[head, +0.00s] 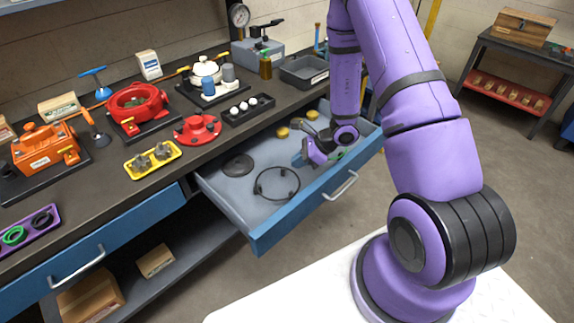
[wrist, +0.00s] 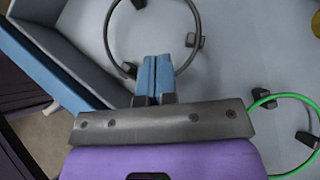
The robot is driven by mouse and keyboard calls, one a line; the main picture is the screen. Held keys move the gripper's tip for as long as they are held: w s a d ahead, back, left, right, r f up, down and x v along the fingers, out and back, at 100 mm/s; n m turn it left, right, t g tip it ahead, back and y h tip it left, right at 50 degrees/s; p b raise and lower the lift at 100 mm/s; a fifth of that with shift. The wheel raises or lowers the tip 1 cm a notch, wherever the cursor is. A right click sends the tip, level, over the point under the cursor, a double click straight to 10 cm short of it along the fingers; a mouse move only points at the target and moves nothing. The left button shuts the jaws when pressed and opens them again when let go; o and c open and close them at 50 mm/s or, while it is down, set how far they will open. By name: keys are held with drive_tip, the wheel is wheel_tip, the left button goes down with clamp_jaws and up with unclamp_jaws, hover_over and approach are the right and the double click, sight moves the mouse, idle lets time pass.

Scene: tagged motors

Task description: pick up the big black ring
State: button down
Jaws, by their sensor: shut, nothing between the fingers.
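The big black ring (head: 257,188), a thin hoop with small dark lugs, lies on the floor of the open drawer in the head view. It also shows at the top of the wrist view (wrist: 192,41), cut off by the frame edge. My gripper (head: 299,160) is low in the drawer, to the upper right of the ring in the head view. In the wrist view my gripper's blue fingers (wrist: 153,57) are together and empty. They overlap the near part of the ring in the picture and hide a piece of its rim. I cannot tell whether they touch it.
The open drawer (head: 305,208) has raised walls. It also holds a dark disc (head: 238,165), yellowish round parts (head: 283,132) and a green ring (wrist: 262,101) right of my gripper in the wrist view. The bench (head: 110,180) above carries red, orange and yellow fixtures.

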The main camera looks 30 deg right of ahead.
drive_tip(key=x, duration=1)
drive_tip(key=shift+d, duration=0.1)
drive_tip(key=shift+w+a+r, duration=0.1)
drive_tip(key=shift+w+a, duration=0.2)
drive_tip(key=shift+a, duration=0.25)
drive_tip(key=shift+w+a+r, duration=0.1)
drive_tip(key=shift+w+a, duration=0.2)
drive_tip(key=shift+a, duration=0.2)
drive_tip(key=shift+w+a, duration=0.3)
drive_tip(key=shift+a, duration=0.3)
